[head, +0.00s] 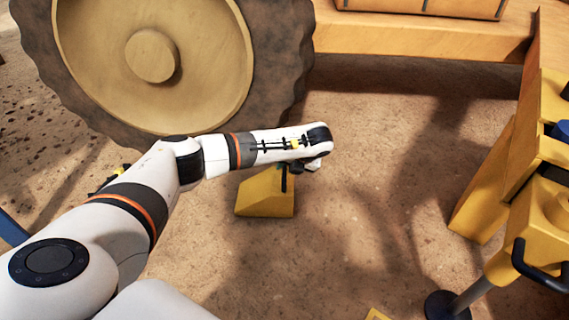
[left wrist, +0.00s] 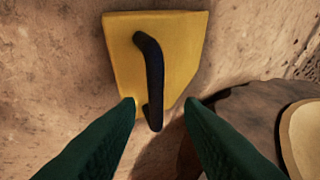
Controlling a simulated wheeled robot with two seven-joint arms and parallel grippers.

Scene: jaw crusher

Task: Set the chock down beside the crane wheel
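The yellow wedge-shaped chock (head: 262,196) appears to sit on the dirt beside the lower right of the big crane wheel (head: 205,60), with a gap between them. In the left wrist view the chock (left wrist: 185,45) shows its black bar handle (left wrist: 152,75). My left gripper (head: 298,167) is just above the chock, mostly hidden by its own wrist in the head view. In the left wrist view its two green fingers (left wrist: 160,104) are apart, with the near end of the handle between them and space on both sides. My right gripper is out of view.
A yellow machine frame (head: 430,37) runs across the back. Yellow equipment with a black handle (head: 535,270) and a post on a dark round foot (head: 447,306) stands at the right. Open dirt (head: 370,200) lies between it and the chock.

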